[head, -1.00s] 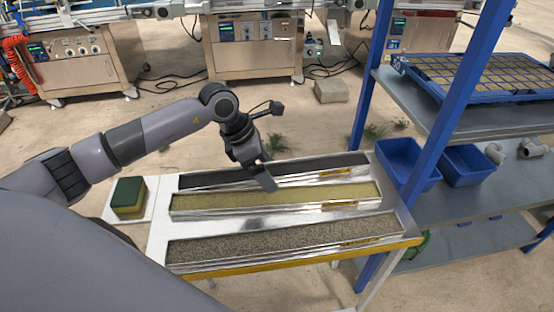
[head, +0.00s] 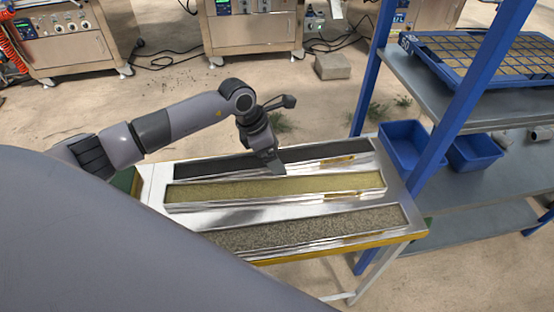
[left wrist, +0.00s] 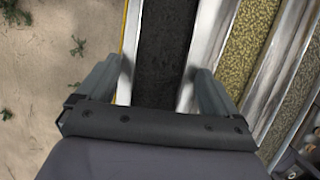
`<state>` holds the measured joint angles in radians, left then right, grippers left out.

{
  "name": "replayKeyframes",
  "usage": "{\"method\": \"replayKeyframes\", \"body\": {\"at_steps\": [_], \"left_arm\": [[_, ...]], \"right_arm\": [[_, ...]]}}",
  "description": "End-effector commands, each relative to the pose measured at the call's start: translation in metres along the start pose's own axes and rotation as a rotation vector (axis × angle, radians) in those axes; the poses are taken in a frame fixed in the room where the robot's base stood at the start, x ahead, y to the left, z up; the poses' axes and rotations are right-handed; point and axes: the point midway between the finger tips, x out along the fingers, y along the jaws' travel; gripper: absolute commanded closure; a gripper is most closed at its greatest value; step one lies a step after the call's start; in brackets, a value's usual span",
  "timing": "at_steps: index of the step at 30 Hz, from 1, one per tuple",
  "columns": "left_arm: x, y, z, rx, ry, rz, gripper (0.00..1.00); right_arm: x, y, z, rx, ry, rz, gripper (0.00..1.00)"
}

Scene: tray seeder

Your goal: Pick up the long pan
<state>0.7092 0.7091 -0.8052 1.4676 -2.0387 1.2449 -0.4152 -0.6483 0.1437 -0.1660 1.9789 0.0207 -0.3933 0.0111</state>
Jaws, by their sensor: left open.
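Three long metal pans lie side by side on the table. The back pan (head: 315,153) holds dark material, the middle pan (head: 310,188) yellow-green grains, and the front pan (head: 330,225) grey speckled grains. My left gripper (head: 274,167) points down at the back pan, near its middle, and hides part of it. In the left wrist view, the open fingers of my left gripper (left wrist: 154,80) are on either side of the dark-filled pan (left wrist: 163,50), with nothing held. I cannot tell whether the fingers touch its walls. My right gripper is not in view.
The table (head: 156,184) has a yellow front edge. To the right, a blue-post shelf holds a seed tray (head: 420,55) and blue bins (head: 402,143). A green block (head: 124,180) is partly hidden at the left by my arm. Machines stand behind.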

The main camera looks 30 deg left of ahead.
Motion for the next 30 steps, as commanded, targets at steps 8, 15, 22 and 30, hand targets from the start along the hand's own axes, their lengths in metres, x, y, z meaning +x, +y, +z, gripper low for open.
{"method": "replayKeyframes", "body": {"at_steps": [8, 15, 22, 30], "left_arm": [[0.002, 0.000, 0.000, 0.000, 0.000, 0.000, 0.16], [0.001, 0.001, 0.001, 0.000, -0.004, 0.002, 0.67], [-0.001, 0.001, 0.002, 0.000, -0.005, 0.002, 0.67], [-0.023, 0.002, 0.011, 0.001, -0.007, 0.005, 0.67]], "right_arm": [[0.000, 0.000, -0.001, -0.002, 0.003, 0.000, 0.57], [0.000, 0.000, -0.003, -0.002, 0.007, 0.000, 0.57], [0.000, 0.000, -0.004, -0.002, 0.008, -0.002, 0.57], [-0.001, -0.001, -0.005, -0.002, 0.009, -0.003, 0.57]]}}
